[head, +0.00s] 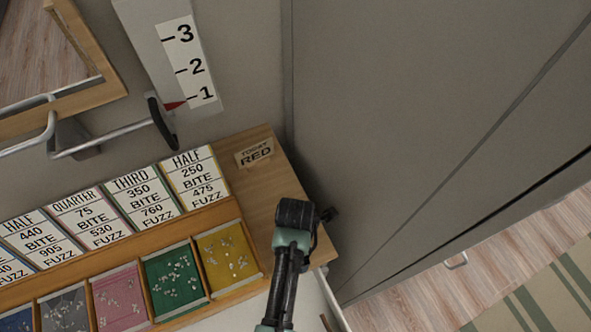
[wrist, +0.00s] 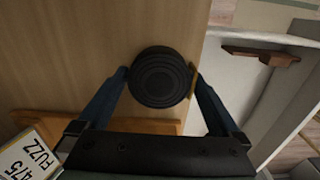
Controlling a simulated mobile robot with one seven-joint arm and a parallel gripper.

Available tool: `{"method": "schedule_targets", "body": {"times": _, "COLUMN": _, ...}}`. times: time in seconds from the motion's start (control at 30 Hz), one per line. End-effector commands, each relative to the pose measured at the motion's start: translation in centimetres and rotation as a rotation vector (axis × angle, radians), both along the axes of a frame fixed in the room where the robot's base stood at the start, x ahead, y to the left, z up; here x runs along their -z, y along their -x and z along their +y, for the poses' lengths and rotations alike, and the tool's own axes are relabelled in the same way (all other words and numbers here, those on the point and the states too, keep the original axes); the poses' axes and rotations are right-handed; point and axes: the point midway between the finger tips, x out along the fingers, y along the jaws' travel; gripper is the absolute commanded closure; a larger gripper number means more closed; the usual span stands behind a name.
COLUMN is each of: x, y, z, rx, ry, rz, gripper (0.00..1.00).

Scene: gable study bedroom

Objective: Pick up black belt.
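The black belt (wrist: 160,77) looks like a round, tightly coiled disc over the light wooden top in the wrist view. My gripper (wrist: 159,73) has its two dark blue fingers on either side of the coil, with the tips close to its left and right edges. The fingers are spread wide; I cannot tell whether they touch the belt. In the head view my gripper (head: 300,210) is over the right end of the wooden desk top, and the belt cannot be made out there.
The wooden top (head: 262,187) has a "TODAY RED" sign (head: 255,153). Several number cards (head: 195,178) and coloured compartments with small pieces (head: 228,255) lie to the left. A grey panel (head: 400,120) rises at the right. A metal rail (head: 105,137) is at the upper left.

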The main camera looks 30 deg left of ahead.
Motion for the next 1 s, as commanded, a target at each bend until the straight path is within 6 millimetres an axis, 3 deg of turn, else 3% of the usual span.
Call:
{"method": "schedule_targets", "body": {"times": 0.03, "x": 0.0, "y": 0.0, "z": 0.0, "rx": 0.0, "ry": 0.0, "rz": 0.0, "gripper": 0.07}}
{"method": "schedule_targets", "body": {"times": 0.43, "x": -0.1, "y": 0.0, "z": 0.0, "rx": 0.0, "ry": -0.001, "rz": -0.001, "gripper": 0.77}}
{"method": "schedule_targets", "body": {"times": 0.73, "x": -0.6, "y": -0.1, "z": 0.0, "rx": 0.0, "ry": -0.001, "rz": -0.003, "gripper": 0.78}}
{"method": "schedule_targets", "body": {"times": 1.0, "x": -5.2, "y": -0.2, "z": 0.0, "rx": 0.001, "ry": -0.002, "rz": -0.006, "gripper": 0.78}}
